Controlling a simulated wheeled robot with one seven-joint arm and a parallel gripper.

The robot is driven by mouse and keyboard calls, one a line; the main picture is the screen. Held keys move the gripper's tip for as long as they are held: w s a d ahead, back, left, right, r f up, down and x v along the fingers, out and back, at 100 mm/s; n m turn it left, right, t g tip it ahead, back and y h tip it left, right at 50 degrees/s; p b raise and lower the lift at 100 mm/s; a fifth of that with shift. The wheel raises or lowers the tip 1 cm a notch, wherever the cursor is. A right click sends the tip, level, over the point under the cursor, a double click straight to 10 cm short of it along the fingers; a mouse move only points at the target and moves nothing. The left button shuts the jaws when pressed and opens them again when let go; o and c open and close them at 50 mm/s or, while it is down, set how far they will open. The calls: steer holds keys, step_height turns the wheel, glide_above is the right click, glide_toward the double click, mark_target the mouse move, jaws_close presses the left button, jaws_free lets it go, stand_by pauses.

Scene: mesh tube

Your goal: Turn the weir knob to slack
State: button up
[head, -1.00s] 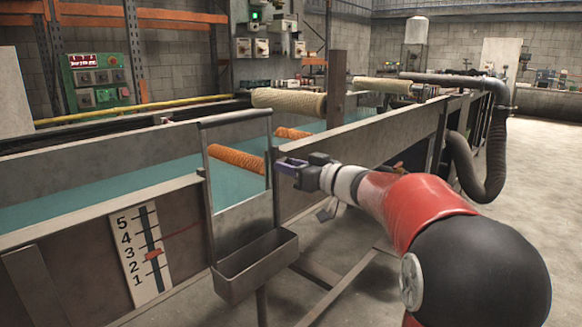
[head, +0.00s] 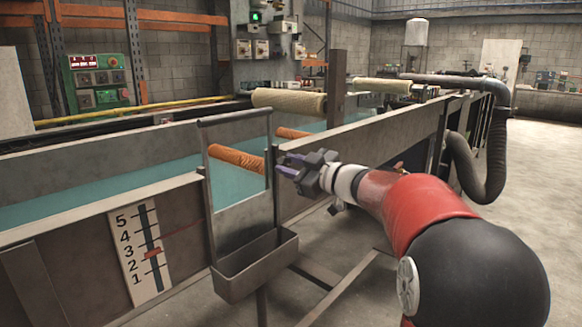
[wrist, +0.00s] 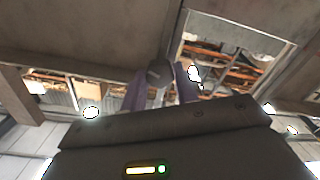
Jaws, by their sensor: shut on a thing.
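My gripper (head: 286,166) is at the channel's front wall, just right of the upright weir plate (head: 240,212). In the wrist view its two purple fingers (wrist: 159,88) stand on either side of a small grey rounded knob (wrist: 157,72) and are shut on it. The knob is hidden in the head view. No slack mark on it is readable.
A metal trough (head: 254,266) hangs below the weir plate. Orange rollers (head: 236,159) lie over the greenish water. A black hose (head: 468,175) curves down at right. The floor at right is open.

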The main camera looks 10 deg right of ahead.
stand_by(0.3)
steer(key=o, duration=1)
steer(key=shift+m, duration=0.3)
